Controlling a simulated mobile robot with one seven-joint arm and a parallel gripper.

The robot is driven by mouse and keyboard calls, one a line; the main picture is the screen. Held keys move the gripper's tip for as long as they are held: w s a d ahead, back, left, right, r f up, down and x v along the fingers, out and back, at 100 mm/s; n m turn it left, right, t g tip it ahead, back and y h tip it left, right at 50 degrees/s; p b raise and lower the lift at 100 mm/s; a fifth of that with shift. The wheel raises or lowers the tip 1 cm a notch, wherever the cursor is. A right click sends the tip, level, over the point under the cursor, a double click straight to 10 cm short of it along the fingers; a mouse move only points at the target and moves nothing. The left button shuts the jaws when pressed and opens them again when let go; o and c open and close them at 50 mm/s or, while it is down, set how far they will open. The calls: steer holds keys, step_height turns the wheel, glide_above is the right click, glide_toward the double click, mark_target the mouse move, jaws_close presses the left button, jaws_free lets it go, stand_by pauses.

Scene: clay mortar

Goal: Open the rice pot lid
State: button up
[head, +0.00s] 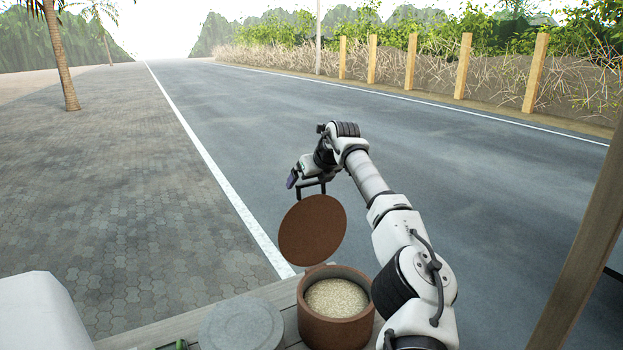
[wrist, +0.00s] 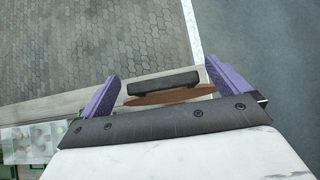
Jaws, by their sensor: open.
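The rice pot (head: 335,329) is a round brown clay pot, open at the top, with pale rice (head: 336,298) inside. Its round brown lid (head: 312,231) stands raised and steeply tilted at the pot's back left; I cannot tell whether its lower edge touches the rim. In the wrist view the lid (wrist: 178,97) shows nearly edge-on, with its dark bar handle (wrist: 165,83) in front. My gripper (wrist: 163,86) is open, its purple fingers apart on either side of the handle. In the head view, my gripper (head: 304,184) is just above the lid and partly hidden.
A grey round lid or disc (head: 242,326) lies left of the pot on the wooden surface (head: 165,333). A white object (head: 40,312) is at the far left. A wooden post (head: 575,270) stands at the right. Open paving and road lie beyond.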

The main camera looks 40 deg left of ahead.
steer(key=b+v, duration=0.5)
steer(key=v, duration=0.8)
steer(key=shift+d+r, duration=0.2)
steer(key=shift+r, duration=0.1)
steer(key=shift+s+f, duration=0.1)
